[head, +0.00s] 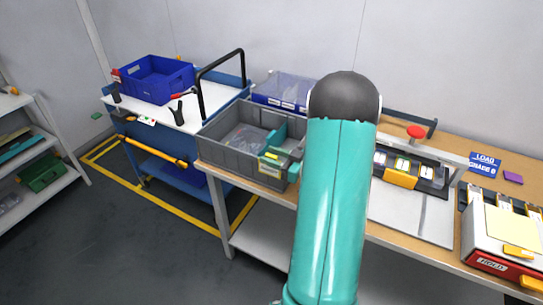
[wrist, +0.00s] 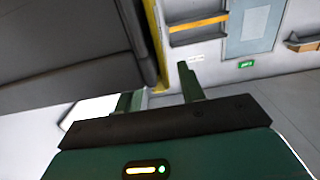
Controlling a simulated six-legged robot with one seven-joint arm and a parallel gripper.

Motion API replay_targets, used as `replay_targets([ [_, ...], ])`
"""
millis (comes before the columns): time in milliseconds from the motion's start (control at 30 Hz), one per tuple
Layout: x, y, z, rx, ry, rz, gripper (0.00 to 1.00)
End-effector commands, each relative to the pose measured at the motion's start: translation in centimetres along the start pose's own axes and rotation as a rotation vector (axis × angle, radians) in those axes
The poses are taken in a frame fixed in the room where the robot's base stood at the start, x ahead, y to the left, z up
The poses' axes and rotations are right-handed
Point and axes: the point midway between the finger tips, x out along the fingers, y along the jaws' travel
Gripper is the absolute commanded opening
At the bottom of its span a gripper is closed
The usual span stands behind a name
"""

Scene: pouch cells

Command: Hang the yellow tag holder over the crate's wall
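The grey crate (head: 228,154) stands on the wooden bench, left of my teal arm. A small yellow piece (head: 271,156), apparently the tag holder, shows at the crate's front wall near its right corner, above a pale label. I cannot tell whether it hangs over the rim. A dark grey ribbed surface (wrist: 70,45), probably the crate, fills the upper left there.
A blue cart with a blue bin (head: 152,80) and a black handle (head: 221,72) stands to the left. A blue-edged clear-lidded box (head: 285,89) sits behind. A fixture with a red knob (head: 416,132) is at right.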

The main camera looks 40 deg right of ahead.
Motion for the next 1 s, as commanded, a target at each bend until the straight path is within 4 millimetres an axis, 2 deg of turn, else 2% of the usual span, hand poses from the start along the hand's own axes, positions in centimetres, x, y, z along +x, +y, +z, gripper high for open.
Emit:
replay_targets([
  [167, -2.7, 0.1, 0.0, 0.001, -0.001, 0.005, 0.39],
  [400, -8.1, 0.1, 0.0, 0.001, -0.001, 0.005, 0.39],
  [600, -11.8, 0.1, 0.0, 0.000, -0.001, 0.003, 0.39],
  [800, -13.3, 0.0, 0.0, 0.000, 0.000, 0.000, 0.39],
  [1000, -13.4, 0.0, 0.0, 0.000, 0.000, 0.000, 0.39],
])
